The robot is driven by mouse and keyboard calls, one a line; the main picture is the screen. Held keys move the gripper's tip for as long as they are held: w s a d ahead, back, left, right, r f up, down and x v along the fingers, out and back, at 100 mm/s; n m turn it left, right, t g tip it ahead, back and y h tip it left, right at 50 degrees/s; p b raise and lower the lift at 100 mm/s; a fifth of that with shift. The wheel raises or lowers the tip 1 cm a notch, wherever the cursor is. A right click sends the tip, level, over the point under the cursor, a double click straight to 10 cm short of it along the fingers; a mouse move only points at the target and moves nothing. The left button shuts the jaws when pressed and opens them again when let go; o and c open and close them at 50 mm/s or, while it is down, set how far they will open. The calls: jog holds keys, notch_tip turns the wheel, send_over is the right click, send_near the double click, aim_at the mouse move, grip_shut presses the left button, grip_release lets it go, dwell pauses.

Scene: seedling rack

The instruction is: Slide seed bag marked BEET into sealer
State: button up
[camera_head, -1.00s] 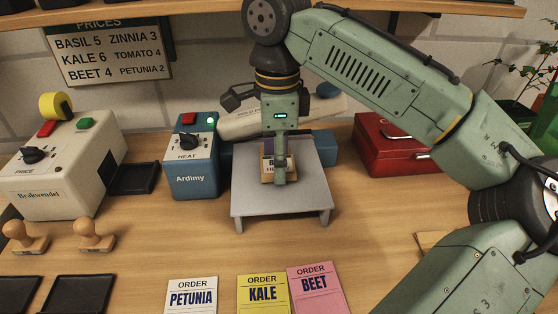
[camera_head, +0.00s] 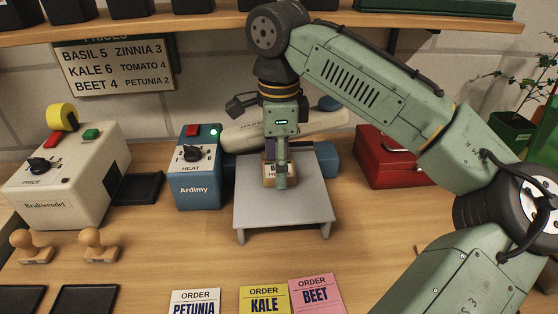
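A small seed bag (camera_head: 269,171) stands on the grey stand, with a tan front label. Only a first letter B reads clearly; my finger hides the rest. My gripper (camera_head: 281,174) points down, with one finger in front of the bag and the other hidden behind it. It appears shut on the bag. The sealer is the blue Ardimy unit (camera_head: 196,184), with a HEAT dial, a red button and a lit green lamp. Its pale long lever (camera_head: 240,136) runs right, behind my gripper. The bag is in front of this lever; their exact gap is hidden.
The grey stand (camera_head: 310,205) has free surface around the bag. A red box (camera_head: 378,165) sits to the right, a cream pricing machine (camera_head: 60,185) to the left. Stamps, black trays and order cards, including pink BEET (camera_head: 316,295), lie nearer the front.

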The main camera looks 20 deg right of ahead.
jog(key=shift+o, duration=1)
jog(key=shift+r, duration=3.75)
